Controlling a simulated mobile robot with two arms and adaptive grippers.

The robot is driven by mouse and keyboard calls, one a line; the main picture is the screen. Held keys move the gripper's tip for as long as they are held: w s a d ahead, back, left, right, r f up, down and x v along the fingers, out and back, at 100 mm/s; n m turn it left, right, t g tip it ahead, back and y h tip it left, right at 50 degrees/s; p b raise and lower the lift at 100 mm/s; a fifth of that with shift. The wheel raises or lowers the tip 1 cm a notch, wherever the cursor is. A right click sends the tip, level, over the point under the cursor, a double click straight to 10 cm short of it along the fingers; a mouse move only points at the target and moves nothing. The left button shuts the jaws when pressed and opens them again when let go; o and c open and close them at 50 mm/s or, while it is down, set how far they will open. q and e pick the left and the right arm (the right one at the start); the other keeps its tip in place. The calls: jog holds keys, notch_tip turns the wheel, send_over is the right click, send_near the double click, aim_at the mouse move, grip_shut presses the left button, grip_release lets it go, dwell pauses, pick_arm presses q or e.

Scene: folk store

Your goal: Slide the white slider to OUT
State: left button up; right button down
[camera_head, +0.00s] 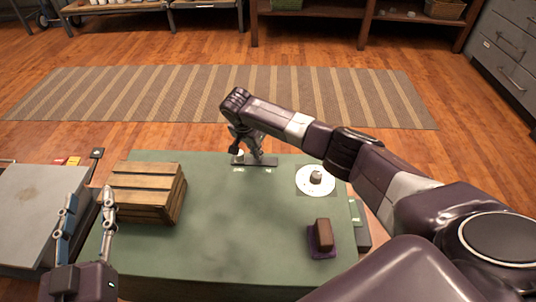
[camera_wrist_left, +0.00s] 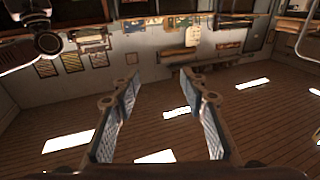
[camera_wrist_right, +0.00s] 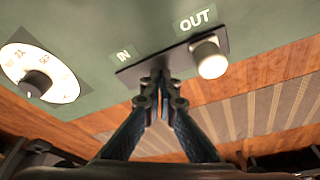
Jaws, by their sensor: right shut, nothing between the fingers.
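The white slider (camera_wrist_right: 209,57) is a round knob on a dark track plate (camera_wrist_right: 130,75); it also shows in the head view (camera_head: 238,157). The knob stands at the plate's end beside the OUT label (camera_wrist_right: 195,19). The IN label (camera_wrist_right: 124,55) is by the other end. My right gripper (camera_wrist_right: 158,82) is shut and empty, its tips over the plate on the IN side of the knob, with a gap between them; I cannot tell whether the tips touch the plate. My left gripper (camera_head: 89,196) is open and empty, away at the left.
The green table (camera_head: 215,235) holds a wooden crate (camera_head: 140,197) at left, a white dial (camera_head: 315,180) right of the track, and a brown block on a purple base (camera_head: 322,236) at the front right. A grey-topped surface (camera_head: 35,205) stands left. The table's middle is clear.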

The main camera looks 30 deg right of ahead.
jog(key=shift+s+d, duration=0.1)
jog(key=shift+d, duration=0.1)
jog(key=shift+s+d+p, duration=0.1)
jog(key=shift+d+p, duration=0.05)
jog(key=shift+p, duration=0.3)
jog(key=shift+r+p, duration=0.35)
jog(key=shift+p, duration=0.05)
pick_arm(q)
jog(key=s+a+f+g+y+p, duration=0.1)
jog(key=s+a+f+g, duration=0.2)
jog(key=f, duration=0.5)
jog(key=s+a+f+g+y+p, duration=0.1)
jog(key=s+f+g+y, duration=0.1)
jog(key=s+f+g, duration=0.35)
pick_arm(e)
jog(key=shift+r, duration=0.65)
jog(key=shift+r+p, duration=0.65)
jog(key=shift+r, duration=0.15)
pick_arm(q)
jog(key=s+a+f+g+y+p, duration=0.1)
jog(key=s+a+f+g+p, duration=0.25)
jog(key=s+f+g, duration=0.55)
notch_tip(320, 180, down, 10)
jog(key=t+p, duration=0.2)
jog(key=shift+s+f+n+p, duration=0.2)
jog(key=shift+s+n+p, duration=0.15)
jog(key=shift+s+n, duration=0.1)
pick_arm(e)
jog(key=shift+r, duration=2.7)
